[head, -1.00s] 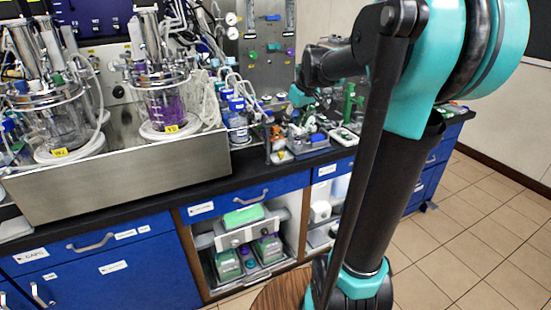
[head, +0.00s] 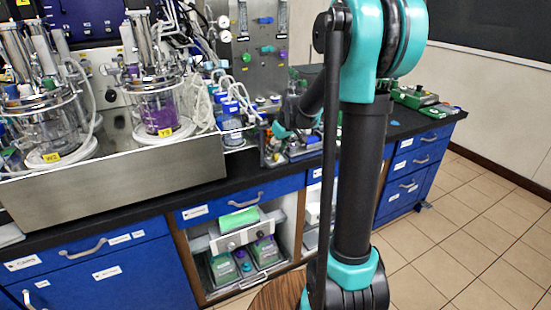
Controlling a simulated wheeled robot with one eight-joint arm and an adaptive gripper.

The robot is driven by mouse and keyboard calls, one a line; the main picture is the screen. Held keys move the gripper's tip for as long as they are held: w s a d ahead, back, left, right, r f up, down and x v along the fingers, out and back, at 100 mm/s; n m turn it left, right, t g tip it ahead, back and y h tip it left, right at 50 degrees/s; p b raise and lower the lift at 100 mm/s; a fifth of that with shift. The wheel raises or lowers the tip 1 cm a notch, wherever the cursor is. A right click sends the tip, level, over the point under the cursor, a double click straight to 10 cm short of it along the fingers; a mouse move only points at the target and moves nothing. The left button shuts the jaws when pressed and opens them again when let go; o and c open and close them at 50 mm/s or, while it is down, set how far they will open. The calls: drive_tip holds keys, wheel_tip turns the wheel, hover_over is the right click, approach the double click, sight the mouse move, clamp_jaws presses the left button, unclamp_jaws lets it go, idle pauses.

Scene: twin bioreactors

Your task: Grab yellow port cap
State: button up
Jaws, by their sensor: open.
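I cannot make out a yellow port cap. The clear yellow spots are small labels on the left glass vessel (head: 58,128) and the right glass vessel (head: 158,108), which holds purple liquid. Both vessels have metal lids with tubes and fittings, too small to tell apart. My arm stands right of centre, and its far links reach down over the bench to the right of the vessels. I cannot make out my gripper's fingers behind the arm and among the bench clutter.
The vessels stand on a raised steel platform (head: 115,185). Blue-capped bottles (head: 230,112) stand to its right. The black bench top (head: 415,125) has green items at its far right. Blue drawers and an open shelf lie below. Tiled floor (head: 460,225) is clear at right.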

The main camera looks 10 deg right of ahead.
drive_tip(key=shift+w+a+f, duration=0.1)
drive_tip(key=shift+w+f, duration=0.05)
drive_tip(key=shift+f, duration=0.3)
drive_tip(key=c, duration=0.9)
drive_tip(key=shift+r, duration=0.1)
drive_tip(key=shift+c, duration=0.2)
